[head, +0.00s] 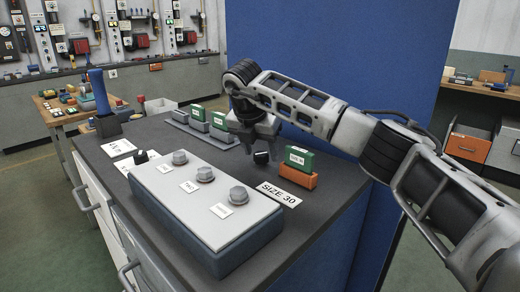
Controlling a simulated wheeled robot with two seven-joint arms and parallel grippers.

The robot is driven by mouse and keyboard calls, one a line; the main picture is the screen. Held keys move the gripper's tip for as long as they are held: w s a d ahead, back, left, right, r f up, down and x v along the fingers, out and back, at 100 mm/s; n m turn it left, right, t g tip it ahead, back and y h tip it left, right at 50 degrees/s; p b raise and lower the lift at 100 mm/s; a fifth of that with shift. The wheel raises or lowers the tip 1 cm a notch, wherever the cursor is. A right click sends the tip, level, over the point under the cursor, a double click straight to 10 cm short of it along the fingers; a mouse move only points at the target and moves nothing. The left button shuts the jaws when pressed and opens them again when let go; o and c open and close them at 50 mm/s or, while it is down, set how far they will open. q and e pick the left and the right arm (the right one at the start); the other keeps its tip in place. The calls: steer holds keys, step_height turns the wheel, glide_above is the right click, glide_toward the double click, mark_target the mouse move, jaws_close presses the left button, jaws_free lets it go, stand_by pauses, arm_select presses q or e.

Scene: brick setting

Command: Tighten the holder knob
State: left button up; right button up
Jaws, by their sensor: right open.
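A grey panel box (205,205) sits on the dark worktop, with three grey knobs on its light top: a far knob (180,157), a middle knob (205,174) and a near knob (239,195). A small black piece (261,158) lies under my right gripper (261,148), which comes in from the right, is open and points down behind the box. Whether the fingers touch the black piece I cannot tell. A green block (299,157) stands in an orange holder (297,177) just right of the gripper. My left gripper is out of view.
A white "SIZE 30" card (279,194) lies between the box and the orange holder. Green blocks (197,112) stand in a grey rack (200,130) behind the gripper. A black piece (141,157) is at the box's far-left corner. A blue panel (330,50) rises behind the worktop.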

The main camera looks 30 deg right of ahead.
steer(key=v, duration=1.5)
steer(key=shift+r+b, duration=0.25)
steer(key=shift+b, duration=0.05)
steer(key=shift+s+a, duration=0.1)
steer(key=shift+s, duration=0.05)
